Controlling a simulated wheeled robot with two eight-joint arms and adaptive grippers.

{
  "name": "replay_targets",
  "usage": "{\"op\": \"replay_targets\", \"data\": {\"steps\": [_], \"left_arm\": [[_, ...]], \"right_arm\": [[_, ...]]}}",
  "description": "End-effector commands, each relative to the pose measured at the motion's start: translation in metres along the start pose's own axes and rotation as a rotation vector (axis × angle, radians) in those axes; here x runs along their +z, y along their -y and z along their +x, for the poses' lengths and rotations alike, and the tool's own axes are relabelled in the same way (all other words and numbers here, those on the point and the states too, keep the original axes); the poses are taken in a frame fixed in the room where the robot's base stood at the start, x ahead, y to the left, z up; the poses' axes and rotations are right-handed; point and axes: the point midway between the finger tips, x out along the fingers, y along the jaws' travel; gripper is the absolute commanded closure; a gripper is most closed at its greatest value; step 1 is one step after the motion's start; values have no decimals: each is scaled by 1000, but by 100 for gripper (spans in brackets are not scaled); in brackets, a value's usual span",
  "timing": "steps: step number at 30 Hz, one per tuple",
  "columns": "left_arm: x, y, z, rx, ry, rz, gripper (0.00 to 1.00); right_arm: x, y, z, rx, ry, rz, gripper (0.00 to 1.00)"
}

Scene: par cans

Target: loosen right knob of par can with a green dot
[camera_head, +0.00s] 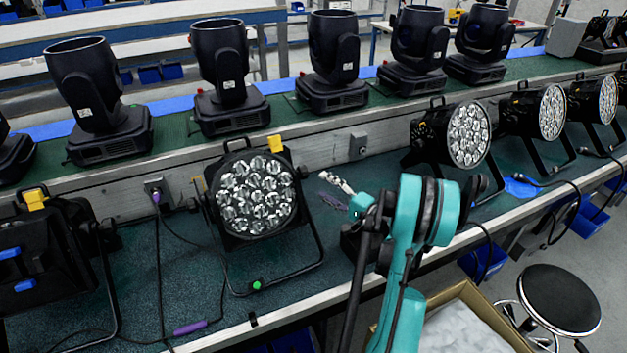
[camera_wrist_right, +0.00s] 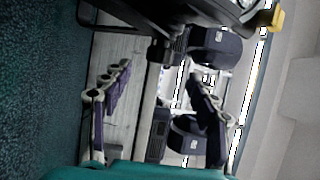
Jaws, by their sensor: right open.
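The par can with the green dot (camera_head: 257,196) stands on the bench left of centre, its lens cluster facing forward. The green dot (camera_head: 257,285) is on the front bar of its stand. My left gripper is out of view.
Another par can (camera_head: 45,255) stands at left, and several more stand at right, including a lit-face one (camera_head: 467,135). Moving-head lights (camera_head: 232,80) line the shelf behind. A purple-ended cable (camera_head: 190,328) lies on the bench. A stool (camera_head: 558,300) and cardboard box (camera_head: 480,300) are in front.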

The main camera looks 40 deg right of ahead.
Motion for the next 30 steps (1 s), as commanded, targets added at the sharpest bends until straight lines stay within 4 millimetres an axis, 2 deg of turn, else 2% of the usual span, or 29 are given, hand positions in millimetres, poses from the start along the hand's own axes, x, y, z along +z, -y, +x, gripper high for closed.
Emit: {"op": "replay_targets", "data": {"steps": [3, 9, 30], "left_arm": [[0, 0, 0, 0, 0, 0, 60], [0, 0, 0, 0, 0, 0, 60], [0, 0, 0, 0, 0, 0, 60]], "right_arm": [[0, 0, -21, 0, -2, 0, 40], [0, 0, -35, 0, 0, 0, 40], [0, 0, -35, 0, 0, 0, 40]]}}
